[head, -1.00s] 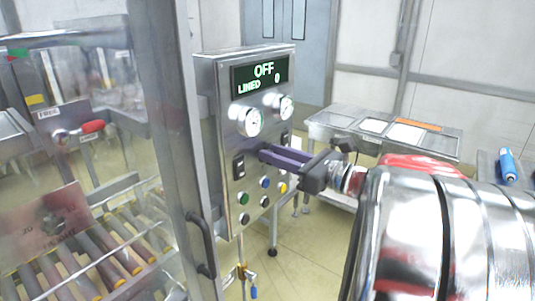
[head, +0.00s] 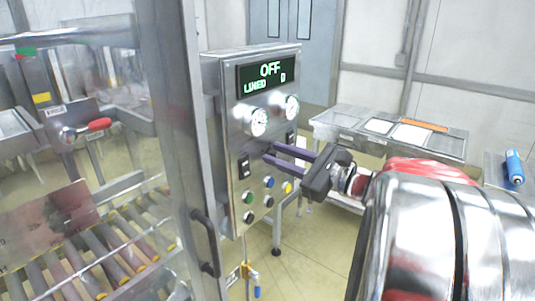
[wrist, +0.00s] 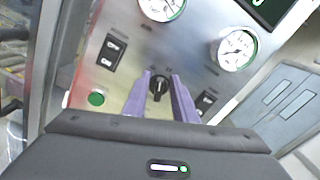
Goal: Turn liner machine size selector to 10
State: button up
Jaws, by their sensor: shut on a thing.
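The liner machine's control panel (head: 262,140) faces me with a display reading OFF and LINED 0. The size selector is a small black knob (wrist: 158,88) below the gauges in the wrist view; its size marks are too small to read. My gripper (head: 269,151) reaches the panel from the right. In the wrist view its purple fingers (wrist: 161,75) stand on either side of the knob, shut on it. The knob points roughly up in that view. In the head view the fingers hide the knob.
Two round gauges (head: 258,121) sit above the fingers. Black rocker switches (wrist: 112,50) flank the knob. Several coloured buttons (head: 248,197) lie below. A roller conveyor (head: 120,245) is behind the clear guard at left. A steel table (head: 350,130) stands behind right.

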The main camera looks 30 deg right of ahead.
jog(key=shift+s+a+f+n, duration=0.1)
jog(key=shift+a+f+n, duration=0.05)
jog(key=shift+n, duration=0.95)
jog(key=shift+a+f+n, duration=0.1)
jog(key=shift+n, duration=1)
jog(key=o, duration=0.6)
jog(key=shift+o, duration=0.2)
jog(key=v, duration=1.4)
